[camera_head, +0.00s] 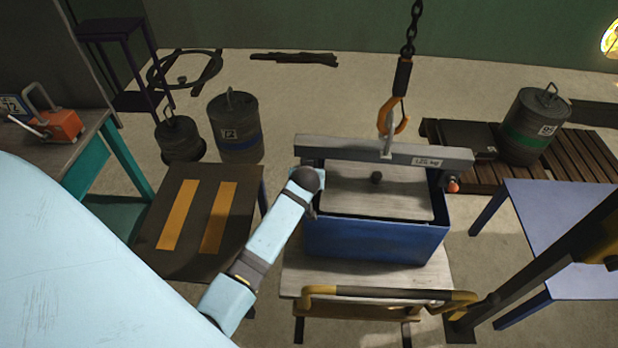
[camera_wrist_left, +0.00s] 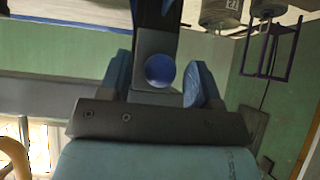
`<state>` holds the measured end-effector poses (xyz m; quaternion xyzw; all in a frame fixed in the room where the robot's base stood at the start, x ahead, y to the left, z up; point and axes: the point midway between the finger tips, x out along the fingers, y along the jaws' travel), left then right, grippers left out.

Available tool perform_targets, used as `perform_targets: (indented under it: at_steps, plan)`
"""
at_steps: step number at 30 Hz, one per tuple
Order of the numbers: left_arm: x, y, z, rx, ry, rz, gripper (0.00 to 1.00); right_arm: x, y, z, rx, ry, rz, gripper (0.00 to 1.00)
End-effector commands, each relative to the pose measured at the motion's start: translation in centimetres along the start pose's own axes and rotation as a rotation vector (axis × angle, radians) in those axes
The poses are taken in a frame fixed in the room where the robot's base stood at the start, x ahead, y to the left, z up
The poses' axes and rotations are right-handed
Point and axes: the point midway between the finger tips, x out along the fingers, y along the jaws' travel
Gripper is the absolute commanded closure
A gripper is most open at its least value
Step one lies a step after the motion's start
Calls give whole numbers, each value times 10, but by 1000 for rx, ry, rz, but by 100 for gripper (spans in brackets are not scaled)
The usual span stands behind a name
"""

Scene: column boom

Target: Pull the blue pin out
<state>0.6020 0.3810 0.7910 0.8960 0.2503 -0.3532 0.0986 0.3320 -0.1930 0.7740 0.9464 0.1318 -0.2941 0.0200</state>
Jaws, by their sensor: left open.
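A grey lifting beam (camera_head: 345,148) lies across a blue box (camera_head: 375,240) with a pale grey lid (camera_head: 378,202). The blue pin (camera_wrist_left: 159,71) shows its round end face in the left wrist view, set in a dark grey block at the beam's end. My left gripper (camera_wrist_left: 161,66) is open, with one finger on each side of the pin; I cannot tell whether they touch it. In the head view my left arm reaches the beam's left end, and its wrist hides the pin. An orange-red knob (camera_head: 453,185) sits at the beam's right end. My right gripper is not in view.
An orange hook (camera_head: 394,118) on a chain (camera_head: 410,30) meets the beam's middle from above. The box stands on a pale cart (camera_head: 430,277) with a yellow-and-black bar (camera_head: 390,292). A striped dark table (camera_head: 190,220) stands left, a blue-grey table (camera_head: 560,215) right.

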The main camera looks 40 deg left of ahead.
Motion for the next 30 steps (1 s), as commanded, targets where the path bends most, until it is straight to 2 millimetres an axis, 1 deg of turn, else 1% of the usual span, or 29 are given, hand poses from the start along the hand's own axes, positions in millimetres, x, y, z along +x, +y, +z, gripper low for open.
perform_targets:
  at_steps: [2,3,8,9,17,30]
  plan:
    - [0,0,0,0,0,0,43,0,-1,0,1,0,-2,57]
    - [0,0,0,0,0,0,45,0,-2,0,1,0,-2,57]
    - [0,0,0,0,0,0,82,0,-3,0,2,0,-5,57]
    - [0,0,0,0,0,0,84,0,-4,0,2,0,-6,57]
    - [-3,0,2,-1,-1,0,84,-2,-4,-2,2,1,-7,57]
    - [-20,1,16,-1,-2,1,84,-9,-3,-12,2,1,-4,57]
